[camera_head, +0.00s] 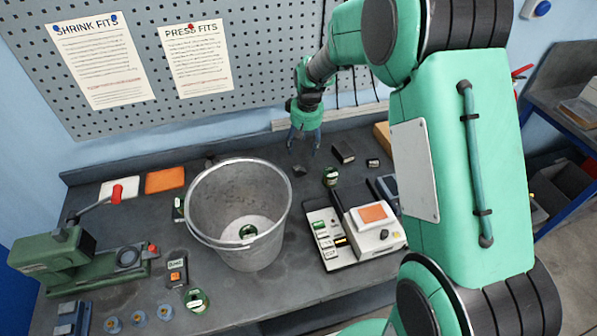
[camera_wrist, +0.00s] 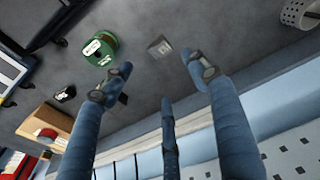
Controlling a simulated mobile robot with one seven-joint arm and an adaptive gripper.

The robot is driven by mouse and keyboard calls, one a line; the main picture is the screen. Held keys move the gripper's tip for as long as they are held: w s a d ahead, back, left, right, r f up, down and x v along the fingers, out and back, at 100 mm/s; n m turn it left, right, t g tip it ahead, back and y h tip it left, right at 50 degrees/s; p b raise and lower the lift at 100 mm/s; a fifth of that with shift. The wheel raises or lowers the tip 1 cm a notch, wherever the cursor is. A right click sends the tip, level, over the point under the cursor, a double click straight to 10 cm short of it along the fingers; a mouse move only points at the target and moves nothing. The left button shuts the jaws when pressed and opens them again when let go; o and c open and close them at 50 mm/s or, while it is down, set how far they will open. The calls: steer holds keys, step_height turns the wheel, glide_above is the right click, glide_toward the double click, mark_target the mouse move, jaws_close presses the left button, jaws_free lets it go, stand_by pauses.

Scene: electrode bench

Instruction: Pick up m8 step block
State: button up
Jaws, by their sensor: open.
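A small grey block with a lighter top, which I take for the m8 step block (camera_head: 299,170), sits on the dark bench top behind the bucket. It shows in the wrist view (camera_wrist: 160,47) near the top, between and beyond my fingertips; its steps and any marking are too small to make out. My gripper (camera_head: 303,151) hangs above and slightly behind it, fingers pointing down. In the wrist view my gripper (camera_wrist: 155,72) has its blue fingers spread wide with nothing between them. The block and fingers look apart.
A green round item (camera_head: 330,177) stands close right of the block, also in the wrist view (camera_wrist: 99,48). A dark box (camera_head: 343,151) lies behind it. The metal bucket (camera_head: 238,257) stands front left, a labelled device (camera_head: 372,232) front right. A pegboard wall (camera_head: 262,75) closes the back.

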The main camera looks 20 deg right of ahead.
steer(key=shift+w+f, duration=0.1)
steer(key=shift+f, duration=0.05)
steer(key=b, duration=0.1)
glide_toward(299, 168)
steer(key=shift+w+d+f, duration=0.1)
steer(key=shift+w+f, duration=0.15)
steer(key=shift+f, duration=0.6)
steer(key=shift+w+f, duration=0.2)
steer(key=shift+f, duration=0.6)
steer(key=shift+w+d+f, duration=0.1)
steer(key=shift+w+f, duration=0.15)
steer(key=shift+f, duration=0.6)
steer(key=shift+w+a+f+b, duration=0.15)
steer(key=shift+f+b, duration=0.1)
steer(key=shift+f, duration=0.6)
steer(key=shift+w+d+f+b, duration=0.1)
steer(key=shift+f+b, duration=0.15)
steer(key=shift+f, duration=0.6)
steer(key=shift+w+a+f+b, duration=0.15)
steer(key=shift+f+b, duration=0.1)
steer(key=shift+f, duration=0.6)
jaws_close()
